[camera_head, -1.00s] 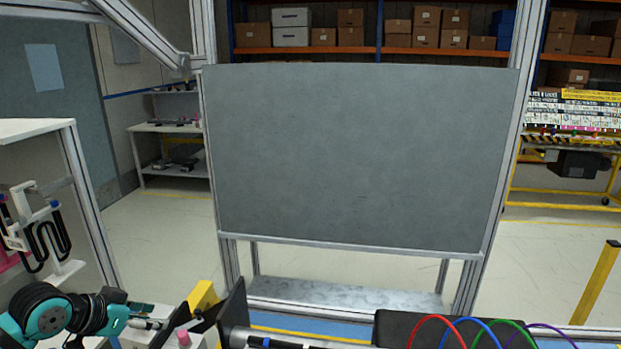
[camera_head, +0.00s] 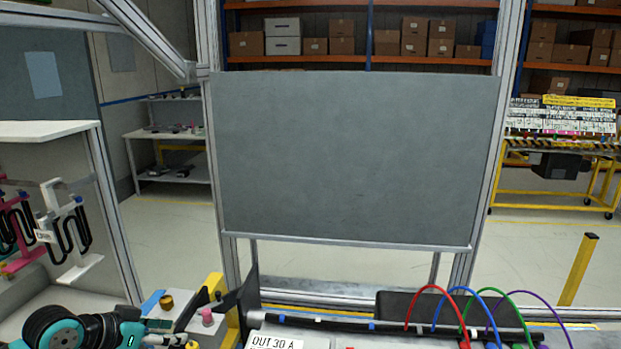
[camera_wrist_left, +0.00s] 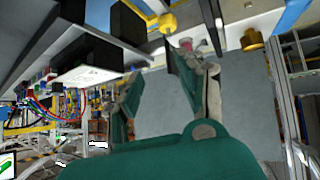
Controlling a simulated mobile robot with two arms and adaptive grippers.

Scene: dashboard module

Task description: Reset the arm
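My left arm, teal and black, shows at the lower left of the head view, with its gripper (camera_head: 168,340) partly cut off by the bottom edge. In the left wrist view the left gripper (camera_wrist_left: 165,78) has its two teal and grey fingers spread apart, with nothing between them. It hangs clear of the bench parts. My right arm and gripper are not in view.
Close below are a panel labelled "OUT 30 A" (camera_head: 272,342), a black cable bundle (camera_head: 340,324) and coloured looped wires (camera_head: 430,291). A framed grey board (camera_head: 355,155) stands ahead. A white rack (camera_head: 60,130) with hanging black hoses is at left.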

